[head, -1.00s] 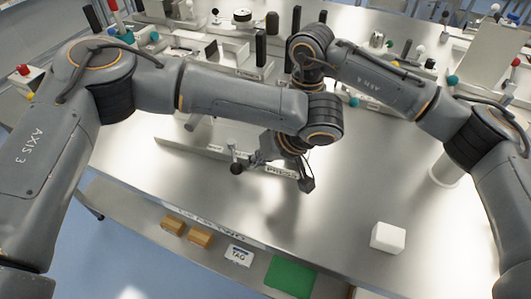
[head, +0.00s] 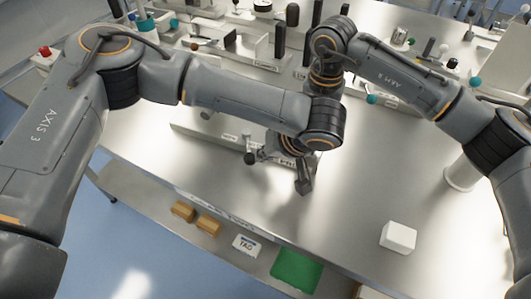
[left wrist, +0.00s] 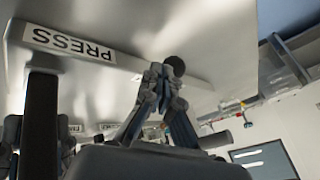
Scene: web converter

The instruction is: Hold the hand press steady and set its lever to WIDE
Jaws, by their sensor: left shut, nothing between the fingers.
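The hand press shows as a long pale metal base (head: 205,138) on the bench, partly hidden under my left arm. Its PRESS label (left wrist: 68,43) is upside down in the left wrist view and mostly covered in the head view. A black ball knob (head: 250,158) on a short rod, apparently its lever, stands at the base's front; a dark ball (left wrist: 175,65) also shows just beyond my fingers in the left wrist view. My left gripper (head: 303,187) is shut and empty, pointing down right of the knob; its fingers also show in the left wrist view (left wrist: 158,80). I cannot read a WIDE mark.
A white block (head: 398,236) stands at the bench's front right. A lower shelf holds wooden blocks (head: 183,211), a TAG box (head: 247,246) and a green tray (head: 297,270). Several fixtures with knobs and posts crowd the back.

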